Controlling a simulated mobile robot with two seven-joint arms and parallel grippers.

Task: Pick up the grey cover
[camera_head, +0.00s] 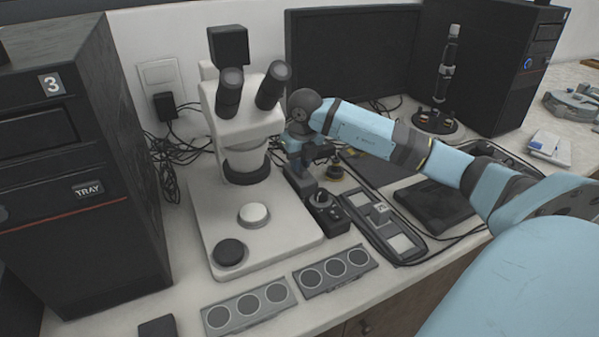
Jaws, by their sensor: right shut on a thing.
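My right gripper (306,160) reaches in from the right, just right of the microscope, pointing down. It is shut on a dark grey piece (299,184), which seems to be the grey cover. The fingers and arm hide part of it. I cannot tell whether it touches the surface below. My left gripper is not in view.
A white microscope (205,205) stands close to the left of the gripper. A black control box (326,213) is just in front, and a dark tray (408,246) lies to the right. Two grey strips with round wells (205,318) (300,279) lie at the front edge. A monitor (345,45) stands behind.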

